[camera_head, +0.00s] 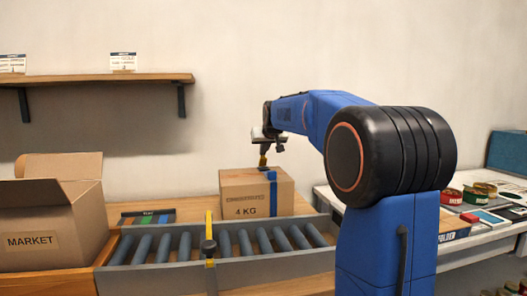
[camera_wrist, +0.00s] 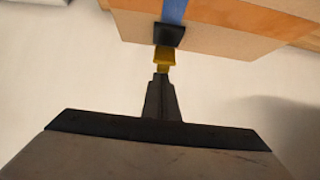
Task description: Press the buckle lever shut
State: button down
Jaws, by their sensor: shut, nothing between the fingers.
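A cardboard box (camera_head: 240,207) marked 4 KG sits behind the roller conveyor, with a blue strap (camera_head: 273,194) around it. In the wrist view the strap (camera_wrist: 174,10) runs to a black buckle (camera_wrist: 169,35) on the box (camera_wrist: 225,28). A yellow lever (camera_wrist: 164,57) sticks out from the buckle; in the head view the lever (camera_head: 263,160) stands up above the box top. My gripper (camera_wrist: 161,75) is shut and empty, its fingertips right at the lever's free end. I cannot tell whether they touch. In the head view my gripper (camera_head: 267,148) is above the box.
The roller conveyor (camera_head: 300,258) crosses the front, with a yellow post and black knob (camera_head: 208,246) on its near rail. An open MARKET carton (camera_head: 75,225) stands at left. A shelf (camera_head: 110,78) hangs at upper left. Tins (camera_head: 480,193) and flat items lie on the right table.

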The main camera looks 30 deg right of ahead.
aim_at(264, 158)
jog(key=shift+s+a+f+t+h, duration=0.2)
jog(key=shift+s+t, duration=0.3)
jog(key=shift+t, duration=0.2)
jog(key=shift+s+a+f+t+h, duration=0.1)
jog(key=shift+s+f+t+h, duration=0.1)
jog(key=shift+s+t, duration=0.4)
jog(key=shift+s+a+f, duration=0.25)
jog(key=shift+s+f, duration=0.45)
jog(key=shift+s, duration=0.1)
jog(key=shift+w, duration=0.15)
jog(key=shift+w+d+r, duration=0.2)
jog(key=shift+w, duration=0.5)
jog(key=shift+r, duration=1.95)
jog(key=s+a+f, duration=0.1)
jog(key=s, duration=0.2)
jog(key=s+f, duration=0.1)
jog(key=s, duration=0.2)
jog(key=s+a+f, duration=0.1)
jog(key=s, duration=0.2)
jog(key=shift+a+f, duration=0.15)
jog(key=shift+a, duration=0.15)
